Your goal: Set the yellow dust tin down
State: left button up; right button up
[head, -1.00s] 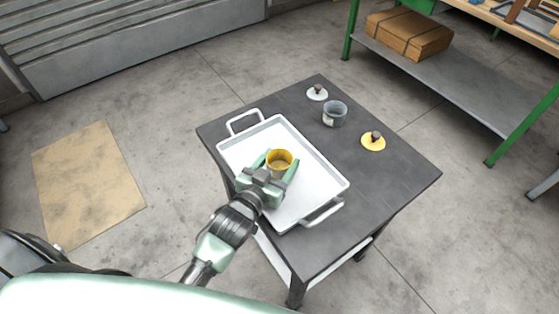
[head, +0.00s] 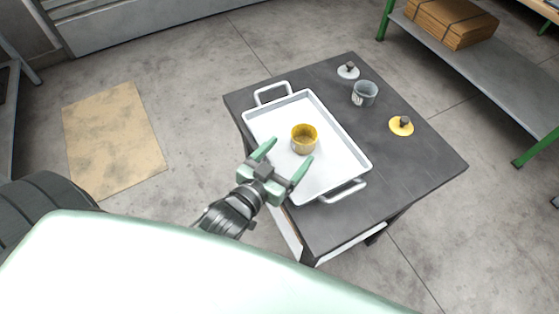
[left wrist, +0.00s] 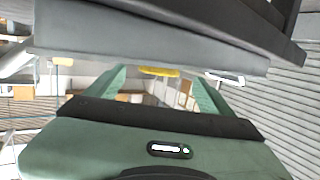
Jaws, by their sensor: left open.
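The yellow dust tin (head: 304,139) stands upright and open-topped in the white tray (head: 262,127), on the dark table. My left gripper (head: 286,156) is open and empty, its green fingers pointing at the tin from the near side. The fingertips are apart from the tin. In the left wrist view, a yellow rim (left wrist: 158,72) shows between the open fingers, further out; most of the tin is hard to make out there. My right gripper is not in view.
A grey tin (head: 364,93), a white knobbed lid (head: 348,71) and a yellow knobbed lid (head: 401,126) sit on the table (head: 425,165) beyond the tray. A green-framed shelf with a cardboard box (head: 451,22) stands at the back right. A tan mat (head: 114,140) lies on the floor.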

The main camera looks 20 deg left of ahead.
pick_arm(q)
jog(key=shift+v, duration=2)
